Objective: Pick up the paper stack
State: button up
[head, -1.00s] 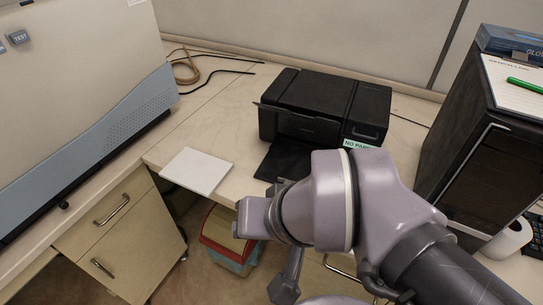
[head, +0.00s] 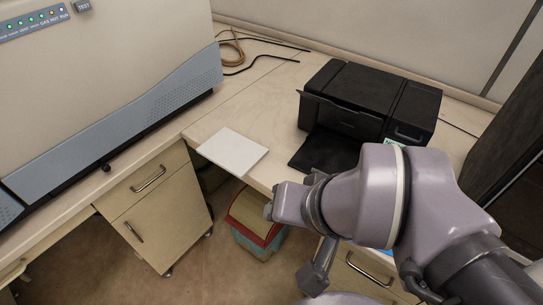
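The paper stack (head: 232,152) is a flat white rectangle lying on the beige desk, close to its front edge and left of the black printer. Nothing covers it in the head view. My arm reaches in from the lower right, and its purple-grey links fill that part of the view. The arm is apart from the paper stack, to its right and nearer to me. The fingers of my gripper cannot be made out, so its opening does not show.
A black printer (head: 375,100) with its front tray (head: 327,152) out stands right of the paper. A large spectrometer (head: 110,75) stands at the left. A wheeled drawer cabinet (head: 150,215) and a red-topped bin (head: 256,215) are below the desk. Cables lie behind.

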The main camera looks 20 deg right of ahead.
aim_at(238, 155)
jog(key=i+j+z, duration=0.15)
jog(key=j+z, duration=0.25)
jog(key=j, duration=0.35)
jog(key=j+z, duration=0.35)
jog(key=j, duration=0.45)
jog(key=j+z, duration=0.4)
jog(key=j, duration=0.4)
